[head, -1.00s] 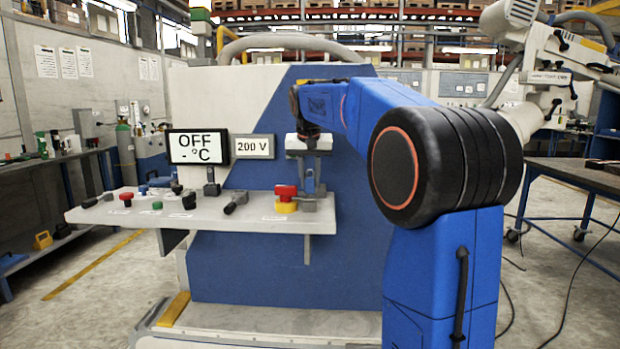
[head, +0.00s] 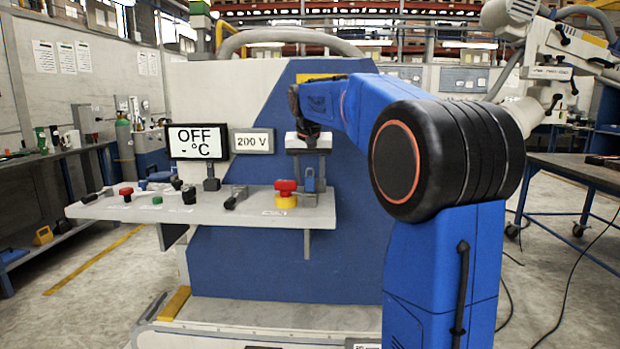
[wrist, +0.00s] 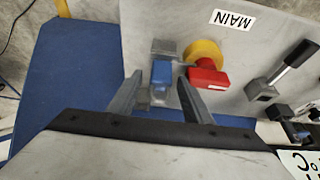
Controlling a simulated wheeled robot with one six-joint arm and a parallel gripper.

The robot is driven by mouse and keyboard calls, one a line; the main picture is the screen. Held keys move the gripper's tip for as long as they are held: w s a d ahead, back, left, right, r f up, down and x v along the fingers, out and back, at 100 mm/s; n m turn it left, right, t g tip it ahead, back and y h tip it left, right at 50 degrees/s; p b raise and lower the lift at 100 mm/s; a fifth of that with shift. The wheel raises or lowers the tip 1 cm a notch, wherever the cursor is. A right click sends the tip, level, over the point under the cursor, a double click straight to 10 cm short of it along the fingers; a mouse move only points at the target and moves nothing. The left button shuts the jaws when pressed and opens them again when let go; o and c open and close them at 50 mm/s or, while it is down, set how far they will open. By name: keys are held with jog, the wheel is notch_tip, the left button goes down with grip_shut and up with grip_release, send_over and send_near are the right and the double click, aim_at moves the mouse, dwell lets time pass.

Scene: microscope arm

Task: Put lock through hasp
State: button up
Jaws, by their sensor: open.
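A small blue block (wrist: 160,76), which looks like the lock, sits at the right end of the console shelf. It also shows in the head view (head: 310,181), under my gripper. In the wrist view my gripper (wrist: 158,92) is open, with one grey finger on each side of the blue block; I cannot tell whether they touch it. A grey block (wrist: 164,47) lies just beyond it. Right beside it is a red switch handle (wrist: 208,77) on a yellow round base (wrist: 203,52), by the MAIN label. I cannot make out the hasp clearly. In the head view the fingertips are hard to see.
The light grey shelf (head: 130,210) carries several knobs and a black lever (head: 236,197) left of the red switch. An OFF display (head: 198,142) and a 200 V display (head: 252,141) stand behind. The right finger is close to the red handle.

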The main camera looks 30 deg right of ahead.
jog(key=v, duration=1.7)
jog(key=shift+a, duration=0.15)
jog(key=shift+s+r, duration=0.1)
jog(key=shift+s, duration=0.1)
jog(key=s+a+f+n, duration=0.2)
jog(key=s+a+f, duration=0.3)
jog(key=s+f, duration=0.6)
jog(key=s+a+f+n+y, duration=0.1)
jog(key=s+a+f, duration=0.4)
jog(key=s+f, duration=0.6)
jog(key=s+a+f+n+t+y, duration=0.1)
jog(key=s+a+f+n, duration=0.2)
jog(key=s+f, duration=0.9)
notch_tip(320, 180, down, 5)
jog(key=shift+a+f+n, duration=0.1)
jog(key=shift+a+n, duration=0.3)
jog(key=shift+a, duration=0.5)
